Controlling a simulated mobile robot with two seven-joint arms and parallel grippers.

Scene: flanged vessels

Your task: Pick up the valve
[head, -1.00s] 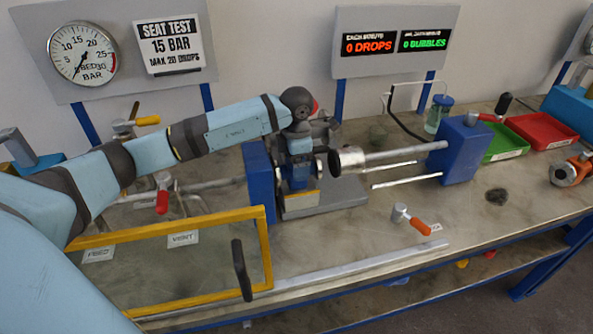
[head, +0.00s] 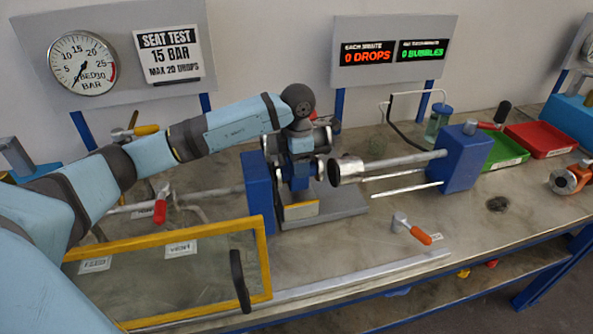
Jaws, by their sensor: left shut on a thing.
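The valve (head: 297,171), a small blue body with round flanges at its sides, is at the test rig between the blue end block and the silver ram. My left gripper (head: 300,157) comes down over it from above and is shut on it. My wrist and hand hide the valve's upper part and the fingertips. The valve appears held just above the grey bed (head: 340,207). My right gripper is not in view.
The blue end block (head: 257,190) stands close to the left and the silver ram (head: 347,171) close to the right. A yellow-framed clear guard (head: 268,258) is in front. A red-orange handle (head: 420,235) lies near the bench front. Green (head: 504,152) and red (head: 543,139) trays stand at right.

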